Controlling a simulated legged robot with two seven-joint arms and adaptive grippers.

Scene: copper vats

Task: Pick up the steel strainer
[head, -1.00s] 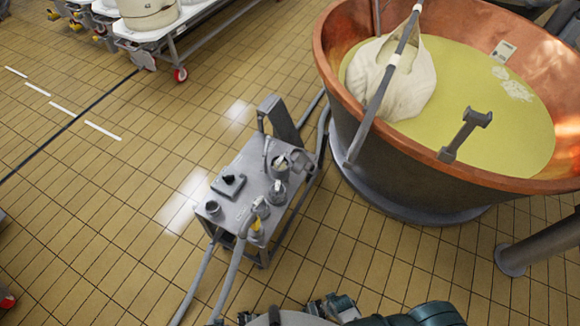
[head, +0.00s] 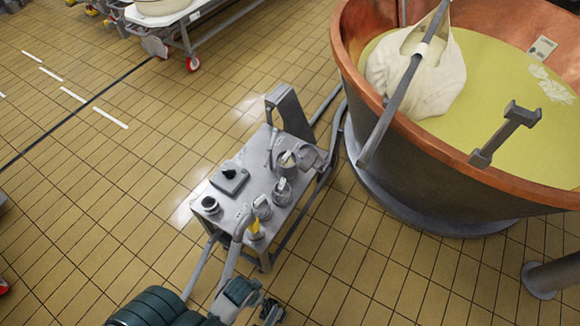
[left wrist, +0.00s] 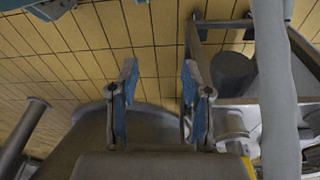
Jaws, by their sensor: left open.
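A small steel cart (head: 233,207) stands on the tiled floor beside the copper vat (head: 447,150). Several small grey metal items are on its top, including a cup-like vessel (head: 286,166) near the far right corner. I cannot tell for sure which one is the steel strainer. My left gripper (head: 256,303) is at the bottom of the head view, in front of the cart and apart from the items. In the left wrist view, its two blue-padded fingers (left wrist: 160,80) are apart with nothing between them. My right gripper does not show.
The vat holds yellowish liquid and a white cloth bundle (head: 418,72) on a pole (head: 402,85). Hoses (head: 229,262) run by the cart. A white wheeled trolley (head: 170,15) stands at the back left. The floor left of the cart is clear.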

